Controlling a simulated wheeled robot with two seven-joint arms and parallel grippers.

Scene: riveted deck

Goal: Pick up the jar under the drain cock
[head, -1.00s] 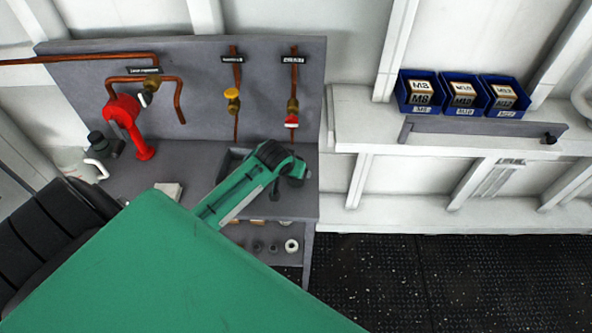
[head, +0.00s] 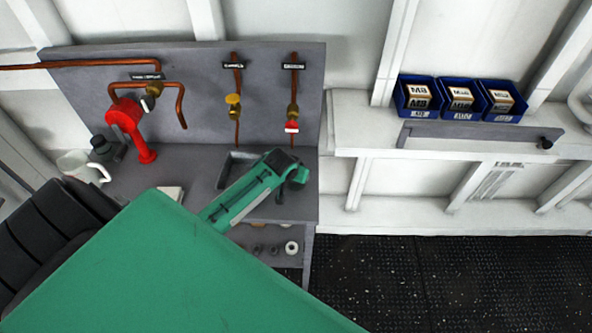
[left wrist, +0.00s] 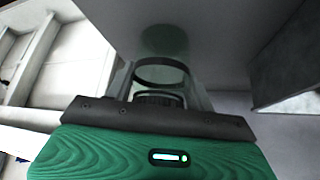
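A clear glass jar (left wrist: 161,74) with a dark ring round it shows in the left wrist view, straight ahead of my left gripper and close to it. In the head view the jar is not discernible; my green left wrist (head: 250,190) covers that part of the bench. My left gripper (head: 285,178) is at the bench's right end, below the cock with the red handle (head: 292,127). Its fingers do not show clearly enough to tell their opening or any contact with the jar. Another cock has a yellow handle (head: 233,101). The labels are too small to read. My right gripper is out of view.
A grey back panel (head: 200,70) with copper pipes stands behind the bench. A recessed tray (head: 228,165) lies beside my wrist. Blue bins (head: 462,112) sit on the right shelf.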

